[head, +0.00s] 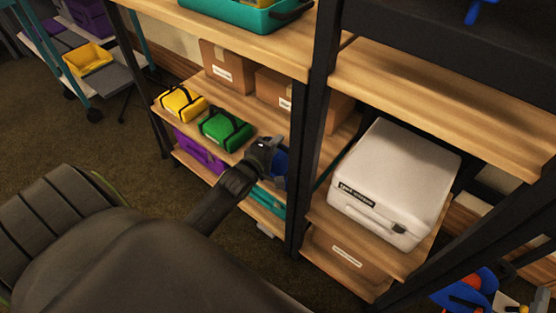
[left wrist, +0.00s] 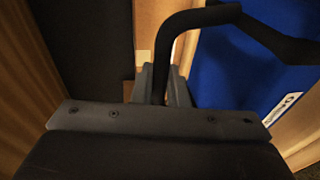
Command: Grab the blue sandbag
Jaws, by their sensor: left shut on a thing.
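The blue sandbag (head: 281,166) sits at the right end of the middle wooden shelf, beside the black upright, mostly hidden behind my left gripper in the head view. In the left wrist view the blue sandbag (left wrist: 238,75) fills the upper right, with a black strap handle and a white label. My left gripper (head: 268,150) is at the bag; in the left wrist view its fingers (left wrist: 165,85) are shut on the black handle. My right gripper is in neither view.
A green sandbag (head: 226,129) and a yellow sandbag (head: 183,103) lie to the left on the same shelf. Cardboard boxes (head: 222,68) stand behind. A black upright (head: 308,130) is close on the right, then a white case (head: 392,185). Purple (head: 200,150) and teal bins are below.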

